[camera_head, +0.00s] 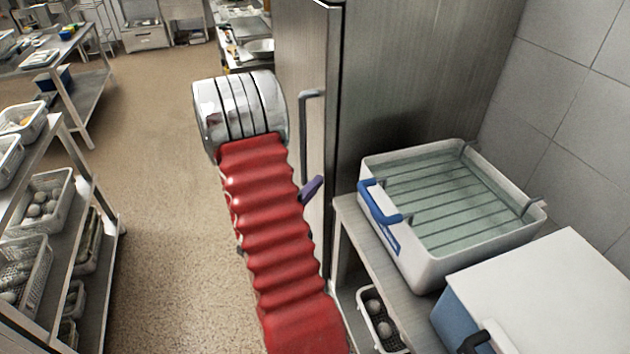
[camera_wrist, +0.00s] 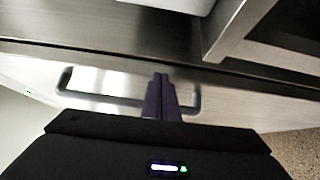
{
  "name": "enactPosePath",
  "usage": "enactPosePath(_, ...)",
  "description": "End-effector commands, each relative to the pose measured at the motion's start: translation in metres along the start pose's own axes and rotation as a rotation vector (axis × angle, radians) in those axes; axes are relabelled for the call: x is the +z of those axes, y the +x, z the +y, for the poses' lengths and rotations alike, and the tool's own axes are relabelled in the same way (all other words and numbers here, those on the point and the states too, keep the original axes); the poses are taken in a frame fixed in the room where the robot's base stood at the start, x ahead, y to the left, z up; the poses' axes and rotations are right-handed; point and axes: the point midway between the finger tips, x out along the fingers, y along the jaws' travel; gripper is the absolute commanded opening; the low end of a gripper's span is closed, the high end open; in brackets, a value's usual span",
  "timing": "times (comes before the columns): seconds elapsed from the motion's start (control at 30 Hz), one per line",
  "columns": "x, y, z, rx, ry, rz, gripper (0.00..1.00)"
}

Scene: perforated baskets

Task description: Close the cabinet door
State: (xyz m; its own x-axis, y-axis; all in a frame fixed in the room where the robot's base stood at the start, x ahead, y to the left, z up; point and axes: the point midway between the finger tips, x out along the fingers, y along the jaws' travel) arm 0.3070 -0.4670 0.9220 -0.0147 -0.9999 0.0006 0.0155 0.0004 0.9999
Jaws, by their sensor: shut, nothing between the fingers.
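A tall steel cabinet (camera_head: 420,70) stands in the middle of the head view, its door (camera_head: 300,50) facing left with a grey bar handle (camera_head: 303,130). A dark seam runs along the door's edge; I cannot tell whether the door is fully shut or slightly ajar. My gripper (camera_head: 311,189) has purple fingers, shut and empty, at the lower part of the door. In the wrist view the gripper (camera_wrist: 160,78) is in front of the door (camera_wrist: 225,85), its fingers overlapping the handle (camera_wrist: 85,94). Contact with the door cannot be told.
A white basin (camera_head: 435,268) with a blue handle sits on a steel table (camera_head: 350,215) right of the door. A white-lidded box (camera_head: 560,290) stands nearer. A rack (camera_head: 110,240) with perforated baskets (camera_head: 60,185) stands at left. The floor (camera_head: 165,200) between is clear.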

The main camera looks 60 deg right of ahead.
Motion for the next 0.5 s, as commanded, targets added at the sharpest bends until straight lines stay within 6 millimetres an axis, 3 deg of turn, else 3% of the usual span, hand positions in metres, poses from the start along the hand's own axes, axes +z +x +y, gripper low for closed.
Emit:
enactPosePath(0.3,0.048,-0.019,-0.001,-0.001,-0.003,0.002,0.00)
enactPosePath(0.5,0.064,-0.025,-0.002,-0.001,-0.002,0.003,0.00)
